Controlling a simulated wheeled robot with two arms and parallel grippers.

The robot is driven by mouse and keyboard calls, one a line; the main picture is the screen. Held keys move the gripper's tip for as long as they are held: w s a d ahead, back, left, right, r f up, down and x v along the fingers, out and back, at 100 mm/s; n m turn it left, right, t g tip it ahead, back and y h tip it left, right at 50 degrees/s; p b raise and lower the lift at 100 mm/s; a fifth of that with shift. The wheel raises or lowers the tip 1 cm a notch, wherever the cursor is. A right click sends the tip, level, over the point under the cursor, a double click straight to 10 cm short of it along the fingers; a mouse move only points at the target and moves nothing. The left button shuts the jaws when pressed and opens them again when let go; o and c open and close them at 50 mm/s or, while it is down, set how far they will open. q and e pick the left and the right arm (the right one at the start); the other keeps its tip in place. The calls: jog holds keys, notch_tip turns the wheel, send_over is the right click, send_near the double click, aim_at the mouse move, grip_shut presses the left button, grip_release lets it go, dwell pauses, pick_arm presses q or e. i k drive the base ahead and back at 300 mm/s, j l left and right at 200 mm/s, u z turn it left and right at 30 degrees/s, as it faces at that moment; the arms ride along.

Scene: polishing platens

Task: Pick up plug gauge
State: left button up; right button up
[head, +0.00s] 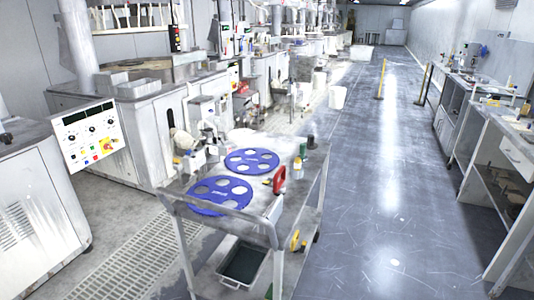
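I cannot clearly make out a plug gauge in the head view. A metal cart (262,213) stands in the centre foreground. Two blue discs with round holes lie on its top, a nearer one (219,193) and a farther one (252,161). A red loop-shaped item (280,180) is at the cart's right edge. A small yellow and dark item (267,182) lies beside it, too small to identify. Neither of my grippers is in view.
Small bottles (302,150) stand at the cart's far right corner. A grey bin (241,262) sits on the lower shelf. Machines with a control panel (90,138) line the left. Benches (508,150) line the right. The floor aisle (372,190) between is open.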

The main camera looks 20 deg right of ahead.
aim_at(303, 148)
jog(key=i+l+u, duration=0.2)
jog(key=l+u, duration=0.2)
jog(key=l, duration=0.6)
jog(key=l+u, duration=0.4)
jog(key=l, duration=0.55)
jog(key=i, duration=0.05)
